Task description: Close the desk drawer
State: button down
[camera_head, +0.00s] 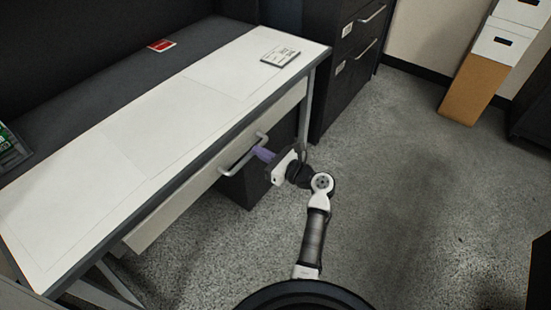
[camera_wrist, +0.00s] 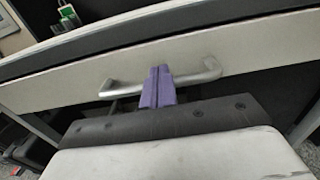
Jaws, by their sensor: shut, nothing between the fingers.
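The desk drawer has a long pale front (camera_head: 185,203) under the white desk top, with a curved metal handle (camera_head: 243,154). In the head view its front sticks out a little past the desk edge at the left end. My gripper (camera_head: 261,153) is at the handle, its purple fingers shut together. In the wrist view the fingers (camera_wrist: 158,86) are in front of the handle's middle, and the handle (camera_wrist: 208,72) shows on both sides of them. I cannot tell whether the fingertips touch the handle or the drawer front (camera_wrist: 255,45).
A dark cabinet (camera_head: 345,60) stands beyond the desk. Stacked boxes (camera_head: 490,60) stand at the back right. The carpet (camera_head: 400,190) to the right is clear.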

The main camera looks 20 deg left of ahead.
aim_at(241, 140)
jog(key=shift+x, duration=2.35)
jog(key=p+x, duration=0.1)
jog(key=x, duration=0.3)
jog(key=shift+w+a, duration=0.1)
jog(key=shift+a, duration=0.2)
jog(key=shift+r, duration=0.2)
